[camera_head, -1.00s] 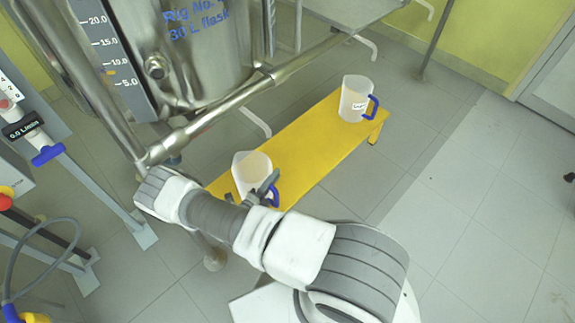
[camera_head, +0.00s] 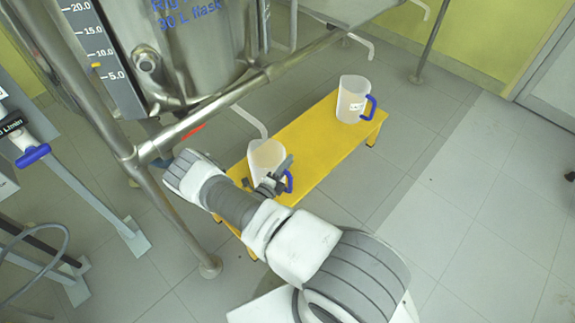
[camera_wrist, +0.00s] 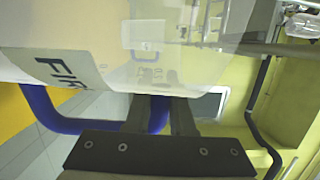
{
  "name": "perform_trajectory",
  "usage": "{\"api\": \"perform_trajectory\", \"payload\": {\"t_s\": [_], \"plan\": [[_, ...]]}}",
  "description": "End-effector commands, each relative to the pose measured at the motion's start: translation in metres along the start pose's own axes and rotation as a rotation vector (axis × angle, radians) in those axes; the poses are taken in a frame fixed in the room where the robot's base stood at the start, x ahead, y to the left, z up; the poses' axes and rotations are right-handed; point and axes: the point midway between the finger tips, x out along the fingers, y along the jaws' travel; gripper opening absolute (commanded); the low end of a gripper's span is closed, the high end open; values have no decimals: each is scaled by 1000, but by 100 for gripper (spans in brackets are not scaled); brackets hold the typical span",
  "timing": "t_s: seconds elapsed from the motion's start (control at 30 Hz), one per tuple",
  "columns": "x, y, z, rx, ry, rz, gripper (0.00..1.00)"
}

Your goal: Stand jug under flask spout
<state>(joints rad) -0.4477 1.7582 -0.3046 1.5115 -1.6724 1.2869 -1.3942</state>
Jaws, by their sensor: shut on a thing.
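A clear jug with a blue handle (camera_head: 268,158) is at the near-left part of the yellow bench. In the wrist view this jug (camera_wrist: 150,40) fills the upper left, with a label reading "FIR" and its blue handle (camera_wrist: 75,124) running between my fingers. My gripper (camera_head: 280,180) is shut on that handle. It also shows in the wrist view (camera_wrist: 160,115). Whether the jug's base touches the bench is hidden by my arm. The large steel flask (camera_head: 195,50), marked "30 L flask", stands at the upper left. A red piece (camera_head: 193,131) shows below the frame rail; I cannot tell whether it belongs to the spout.
A second jug with a blue handle (camera_head: 352,99) stands on the far end of the yellow bench (camera_head: 310,150). Steel frame tubes (camera_head: 225,98) cross between the flask and bench. A stand with a blue clamp (camera_head: 33,155) is at left.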

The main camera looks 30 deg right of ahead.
Motion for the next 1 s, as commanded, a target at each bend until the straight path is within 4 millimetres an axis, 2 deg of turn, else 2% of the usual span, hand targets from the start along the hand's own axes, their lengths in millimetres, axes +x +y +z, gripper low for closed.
{"api": "perform_trajectory", "payload": {"t_s": [0.2, 0.23, 0.4, 0.77, 0.87, 1.0], "plan": [[0, 0, 0, 1, -1, -2, 0], [0, 1, 0, 0, -1, 0, 23], [0, 1, 0, 0, 0, 0, 52], [-1, -2, 0, 1, 0, 0, 52], [-15, -3, 1, 0, -2, 1, 52], [-44, -3, 2, 0, -5, 2, 52]]}}
